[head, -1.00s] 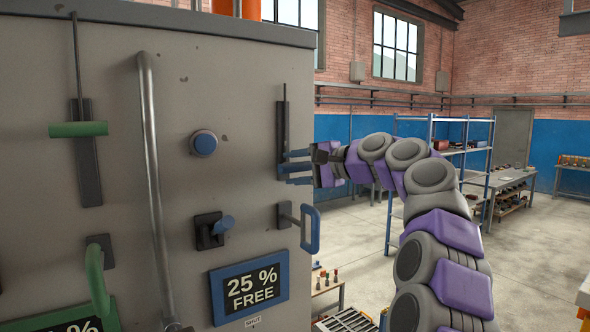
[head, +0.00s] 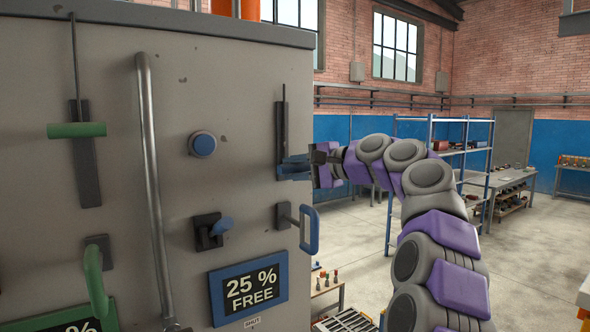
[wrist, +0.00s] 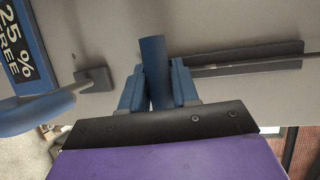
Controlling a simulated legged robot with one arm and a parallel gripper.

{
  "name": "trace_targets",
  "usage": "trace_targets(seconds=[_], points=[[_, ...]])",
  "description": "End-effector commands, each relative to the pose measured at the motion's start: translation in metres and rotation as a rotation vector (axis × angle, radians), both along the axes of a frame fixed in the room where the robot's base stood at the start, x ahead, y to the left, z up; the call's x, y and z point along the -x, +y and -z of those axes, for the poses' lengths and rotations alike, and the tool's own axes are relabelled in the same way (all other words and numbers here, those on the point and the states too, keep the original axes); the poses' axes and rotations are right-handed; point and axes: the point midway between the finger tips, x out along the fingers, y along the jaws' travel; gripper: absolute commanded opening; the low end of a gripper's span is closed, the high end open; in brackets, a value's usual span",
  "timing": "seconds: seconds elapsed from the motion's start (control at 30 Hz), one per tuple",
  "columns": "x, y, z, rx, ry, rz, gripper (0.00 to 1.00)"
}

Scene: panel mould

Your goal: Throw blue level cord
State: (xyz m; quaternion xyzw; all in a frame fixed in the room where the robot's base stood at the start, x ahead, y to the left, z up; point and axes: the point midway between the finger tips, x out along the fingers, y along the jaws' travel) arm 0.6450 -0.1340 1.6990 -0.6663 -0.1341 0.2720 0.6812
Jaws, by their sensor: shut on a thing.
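The blue level cord handle (wrist: 153,62) is a round blue bar, seen between my fingers in the wrist view. It lies at the lower part of a dark upright slotted plate (head: 283,135) on the right of the grey panel, under a thin dark cord. My gripper (head: 296,169) has come in from the right and is shut on the handle, with one blue finger on each side. The wrist view shows the two fingers (wrist: 157,88) close against it. In the head view the fingers mostly hide the handle.
A blue loop handle (head: 311,229) projects just below my gripper. A green cord handle (head: 77,130) is far left.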

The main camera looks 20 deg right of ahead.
Motion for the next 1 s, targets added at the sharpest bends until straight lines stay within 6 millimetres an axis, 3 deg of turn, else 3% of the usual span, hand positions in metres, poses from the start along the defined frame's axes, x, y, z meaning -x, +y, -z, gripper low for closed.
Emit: trace_targets(seconds=[0.37, 1.0], points=[[0.0, 0.001, -0.003, 0.0, 0.003, -0.002, 0.0], [0.001, 0.002, -0.065, 0.0, 0.0, -0.003, 0.0]])
